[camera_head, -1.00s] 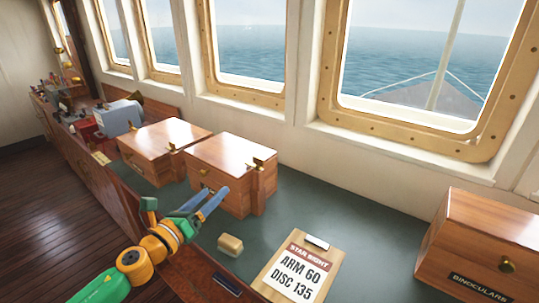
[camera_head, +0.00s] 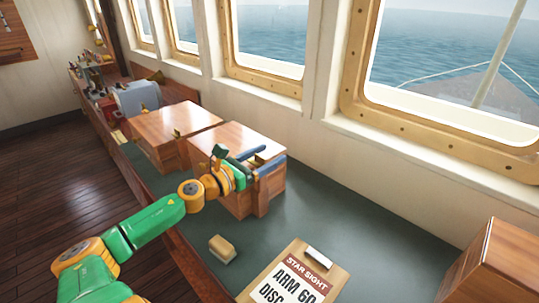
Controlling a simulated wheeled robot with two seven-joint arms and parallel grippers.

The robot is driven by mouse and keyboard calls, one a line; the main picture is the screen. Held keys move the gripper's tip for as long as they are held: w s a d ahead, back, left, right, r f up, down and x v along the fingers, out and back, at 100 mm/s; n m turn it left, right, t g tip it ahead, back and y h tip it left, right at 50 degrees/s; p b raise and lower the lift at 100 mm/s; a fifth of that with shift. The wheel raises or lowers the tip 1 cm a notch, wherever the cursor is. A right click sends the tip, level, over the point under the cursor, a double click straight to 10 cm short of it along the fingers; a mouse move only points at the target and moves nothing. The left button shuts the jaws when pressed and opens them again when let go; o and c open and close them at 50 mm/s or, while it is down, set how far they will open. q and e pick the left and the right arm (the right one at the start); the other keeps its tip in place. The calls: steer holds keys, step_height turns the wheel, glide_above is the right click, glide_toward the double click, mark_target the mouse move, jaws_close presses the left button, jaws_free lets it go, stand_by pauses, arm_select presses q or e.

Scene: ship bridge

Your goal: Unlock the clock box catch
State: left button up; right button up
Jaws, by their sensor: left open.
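Two closed wooden boxes stand side by side on the green counter; I cannot tell by a label which is the clock box. The nearer box (camera_head: 222,140) has brass fittings at its right end, now mostly hidden behind my gripper. The farther box (camera_head: 172,124) shows a small brass catch (camera_head: 177,133) at its right edge. My left gripper (camera_head: 264,160) is open, its two blue fingers at the right end of the nearer box, by the brass fitting. Whether they touch it I cannot tell. My right gripper is not in view.
A tan block (camera_head: 222,248) and a clipboard (camera_head: 293,275) lie on the green counter (camera_head: 350,220) in front. Another wooden box (camera_head: 490,265) stands at the right edge. Grey equipment (camera_head: 138,97) stands beyond the boxes. The counter between is clear.

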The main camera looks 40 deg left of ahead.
arm_select(q)
steer(key=shift+w, duration=0.45)
steer(key=shift+s+r, duration=0.1)
steer(key=shift+s, duration=0.05)
